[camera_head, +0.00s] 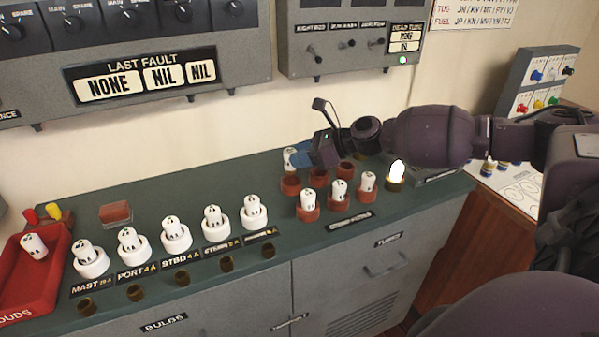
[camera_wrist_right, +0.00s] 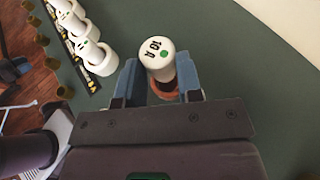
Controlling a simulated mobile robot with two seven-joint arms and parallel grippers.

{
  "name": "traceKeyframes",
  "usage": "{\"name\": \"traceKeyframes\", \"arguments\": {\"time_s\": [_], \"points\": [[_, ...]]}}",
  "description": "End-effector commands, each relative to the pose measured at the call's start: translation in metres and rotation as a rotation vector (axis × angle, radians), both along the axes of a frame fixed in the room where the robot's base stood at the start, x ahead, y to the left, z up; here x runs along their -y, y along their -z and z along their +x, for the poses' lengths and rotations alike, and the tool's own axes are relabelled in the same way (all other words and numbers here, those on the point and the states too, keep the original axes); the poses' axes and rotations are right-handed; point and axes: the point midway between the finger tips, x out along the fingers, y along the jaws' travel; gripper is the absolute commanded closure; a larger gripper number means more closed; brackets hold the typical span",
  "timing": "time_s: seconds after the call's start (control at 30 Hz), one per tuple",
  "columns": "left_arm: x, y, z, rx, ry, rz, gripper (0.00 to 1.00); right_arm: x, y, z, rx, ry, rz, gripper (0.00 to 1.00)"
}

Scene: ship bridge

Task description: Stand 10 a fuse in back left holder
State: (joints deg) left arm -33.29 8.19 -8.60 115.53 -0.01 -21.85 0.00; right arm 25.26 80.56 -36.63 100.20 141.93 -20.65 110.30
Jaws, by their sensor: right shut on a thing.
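My right gripper (camera_head: 306,158) reaches in from the right and is shut on a white fuse (camera_head: 289,158). In the right wrist view the same fuse (camera_wrist_right: 157,57) stands upright between the blue fingers (camera_wrist_right: 160,80), with "10 A" and a green dot on its top. It is over the back left red-brown holder (camera_head: 290,184), whose rim also shows below the fuse in the wrist view (camera_wrist_right: 164,93). I cannot tell whether the fuse is seated in it or just above. My left gripper is not in view.
Three white fuses (camera_head: 339,191) stand in the front row of holders. The back middle holder (camera_head: 318,177) is empty. A lit bulb (camera_head: 397,172) stands to the right. White fuse posts (camera_head: 170,234) line the left, beside a red tray (camera_head: 50,283). The wall panel (camera_head: 150,60) rises behind.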

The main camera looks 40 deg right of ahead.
Motion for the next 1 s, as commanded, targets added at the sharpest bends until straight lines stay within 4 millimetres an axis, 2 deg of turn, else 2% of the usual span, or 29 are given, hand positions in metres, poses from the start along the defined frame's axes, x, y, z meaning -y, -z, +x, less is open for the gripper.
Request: {"name": "traceKeyframes", "arguments": {"time_s": [0.17,0.43,1.0], "points": [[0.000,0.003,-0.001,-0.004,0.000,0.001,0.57,0.000,0.010,0.000,-0.001,0.000,0.001,1.00],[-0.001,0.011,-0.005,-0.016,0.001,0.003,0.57,0.000,0.044,0.000,-0.003,0.000,0.002,1.00],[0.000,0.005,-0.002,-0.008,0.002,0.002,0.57,0.000,0.051,0.000,0.000,0.001,0.001,1.00]]}}
